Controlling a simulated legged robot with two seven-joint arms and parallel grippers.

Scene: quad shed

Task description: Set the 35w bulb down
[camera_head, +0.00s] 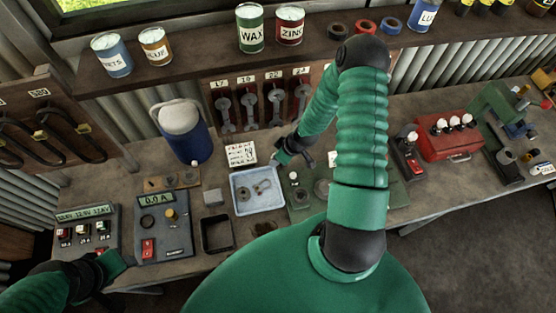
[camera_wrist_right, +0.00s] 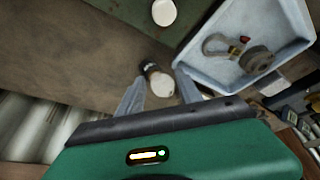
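In the right wrist view a small bulb (camera_wrist_right: 161,84) with a whitish globe and a dark cap sits between the two fingertips of my right gripper (camera_wrist_right: 158,80). The fingers are close on both sides of the globe, and the cap points away from the wrist. No wattage mark is readable. In the head view my right gripper (camera_head: 274,161) is over the bench, just behind the light blue tray (camera_head: 240,207); the bulb in it is not distinguishable there. My left gripper (camera_head: 118,264) is low at the left by the meters, its fingers unclear.
The tray holds small metal parts. A green board (camera_head: 395,195) with a white bulb (camera_head: 293,176) is right of the tray. A dark open box (camera_head: 216,235), a blue canister (camera_head: 187,140) and a written card (camera_head: 241,153) stand nearby. A red case (camera_head: 450,143) with several bulbs is at right.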

